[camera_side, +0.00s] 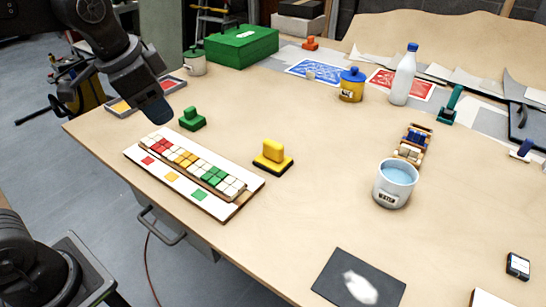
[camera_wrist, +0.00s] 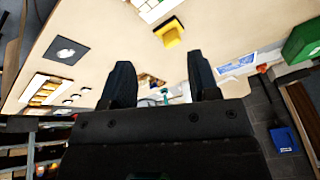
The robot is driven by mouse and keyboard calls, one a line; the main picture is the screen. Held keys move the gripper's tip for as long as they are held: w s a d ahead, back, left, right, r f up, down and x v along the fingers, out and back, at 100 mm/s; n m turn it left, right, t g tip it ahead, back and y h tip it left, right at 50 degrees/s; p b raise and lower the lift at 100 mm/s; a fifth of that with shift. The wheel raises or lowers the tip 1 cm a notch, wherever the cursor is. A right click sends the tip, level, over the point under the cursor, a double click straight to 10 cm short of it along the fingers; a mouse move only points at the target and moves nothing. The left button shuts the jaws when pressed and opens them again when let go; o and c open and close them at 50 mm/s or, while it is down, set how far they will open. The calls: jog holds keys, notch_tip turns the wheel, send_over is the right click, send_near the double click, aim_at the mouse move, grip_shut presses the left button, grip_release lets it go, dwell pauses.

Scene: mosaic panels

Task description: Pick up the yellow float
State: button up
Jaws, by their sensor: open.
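The yellow float (camera_side: 273,151), a yellow handle block on a dark-edged base, stands upright on the table right of the mosaic panel. It also shows at the top of the wrist view (camera_wrist: 169,34), beyond my fingers. My gripper (camera_side: 154,110) is high at the upper left in the side view, left of the green float and well apart from the yellow one. In the wrist view my gripper (camera_wrist: 160,78) has two dark fingers spread wide, with nothing held between them.
A green float (camera_side: 192,119) and the mosaic panel (camera_side: 135,152) lie left of the yellow float. A white bucket of water (camera_side: 393,190), a small wooden cart (camera_side: 413,143), a yellow pot (camera_side: 352,90) and a bottle (camera_side: 404,77) stand farther right. The wood around the yellow float is clear.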

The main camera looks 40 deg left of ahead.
jog(key=w+d+f+m+g, duration=0.1)
jog(key=w+d+m+g, duration=0.15)
jog(key=w+m, duration=0.7)
jog(key=m+g, duration=0.2)
jog(key=m, duration=0.2)
send_over(273, 142)
notch_tip(273, 142, down, 10)
jog(key=shift+n+t, duration=0.25)
jog(key=f, duration=0.8)
jog(key=shift+s+d, duration=0.25)
jog(key=shift+d, duration=0.1)
jog(key=shift+w+a+f, duration=0.1)
jog(key=shift+a+f, duration=0.05)
jog(key=shift+f, duration=1.2)
jog(key=shift+w+a+f, duration=0.1)
jog(key=shift+a+f, duration=0.05)
jog(key=shift+f, duration=1.15)
jog(key=shift+c, duration=0.3)
jog(key=shift+r, duration=0.1)
grip_shut()
